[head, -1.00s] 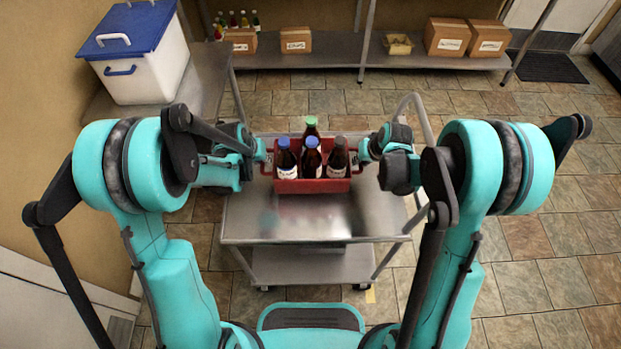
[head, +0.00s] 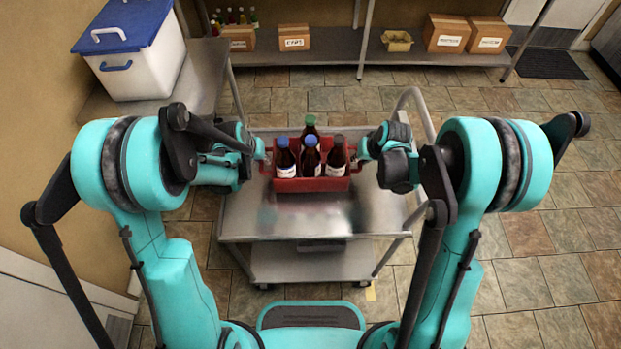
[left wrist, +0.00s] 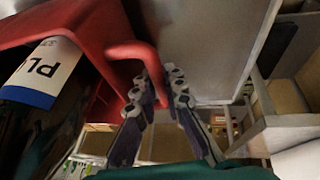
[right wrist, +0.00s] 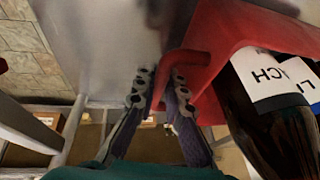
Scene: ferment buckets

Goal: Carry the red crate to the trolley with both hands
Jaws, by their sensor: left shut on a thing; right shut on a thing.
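The red crate (head: 312,184) is upright over the top deck of the steel trolley (head: 290,222), toward its far side, with several capped brown bottles (head: 311,160) in it. I cannot tell whether its base touches the deck. My left gripper (head: 264,157) is shut on the crate's left handle; the left wrist view shows its fingers (left wrist: 163,88) at the red handle (left wrist: 137,50). My right gripper (head: 358,157) is shut on the right handle; the right wrist view shows its fingers (right wrist: 160,88) at that handle (right wrist: 186,59). The fingers partly hide both handles.
A white bin with a blue lid (head: 140,65) stands on a side table at the left. A back shelf (head: 330,76) holds cardboard boxes (head: 446,33). The trolley's front deck is clear, and its push rail (head: 413,98) rises at the right. Open tiled floor lies right.

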